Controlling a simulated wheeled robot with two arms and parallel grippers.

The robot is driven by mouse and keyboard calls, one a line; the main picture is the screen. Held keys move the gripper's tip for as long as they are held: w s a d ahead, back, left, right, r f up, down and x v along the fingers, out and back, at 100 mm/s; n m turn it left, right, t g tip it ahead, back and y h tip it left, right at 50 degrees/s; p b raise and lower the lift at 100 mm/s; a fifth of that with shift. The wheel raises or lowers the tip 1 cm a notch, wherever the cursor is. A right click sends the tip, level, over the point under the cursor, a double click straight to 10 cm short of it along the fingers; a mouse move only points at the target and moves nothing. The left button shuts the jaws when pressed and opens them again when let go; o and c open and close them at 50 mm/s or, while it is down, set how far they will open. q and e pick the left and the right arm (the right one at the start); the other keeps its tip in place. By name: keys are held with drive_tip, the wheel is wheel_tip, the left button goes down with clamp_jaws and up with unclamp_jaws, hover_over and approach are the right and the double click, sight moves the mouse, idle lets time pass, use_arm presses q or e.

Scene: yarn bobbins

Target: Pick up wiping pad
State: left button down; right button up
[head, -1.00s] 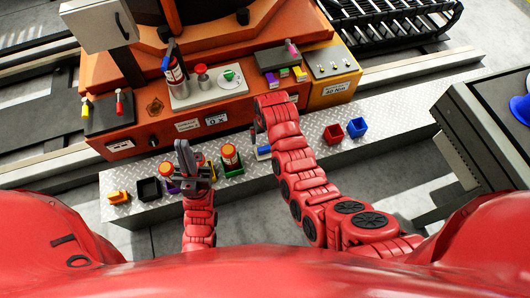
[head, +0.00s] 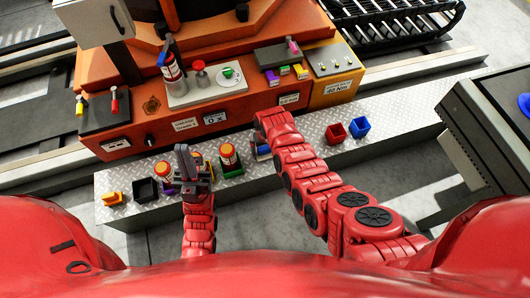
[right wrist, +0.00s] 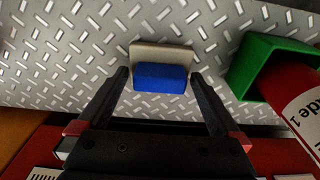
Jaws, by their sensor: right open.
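The wiping pad, a beige block with a blue front part (right wrist: 161,77), lies on the metal plate in the right wrist view. In the head view the pad (head: 263,152) shows only partly, beside my right arm. My right gripper (right wrist: 159,84) is open, with one finger on each side of the pad. There are gaps between the fingers and the pad.
A green bin (head: 232,170) holding a red bottle (head: 228,153) stands close to the pad. The orange machine (head: 150,130) rises behind the plate.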

sight(264, 149)
drive_tip(key=c, duration=1.3)
drive_tip(key=shift+r, duration=0.15)
drive_tip(key=shift+c, duration=0.2)
drive_tip(key=shift+r, duration=0.25)
drive_tip(key=r+p, duration=0.1)
drive_tip(key=s+r+p, duration=0.1)
drive_tip(key=r, duration=0.1)
drive_tip(key=s+r+p, duration=0.1)
drive_tip(key=s+p, duration=0.2)
drive_tip(key=s, duration=1.2)
drive_tip(key=shift+d+r+p, duration=0.15)
drive_tip(key=shift+d+p, duration=0.15)
drive_tip(key=shift+d, duration=0.1)
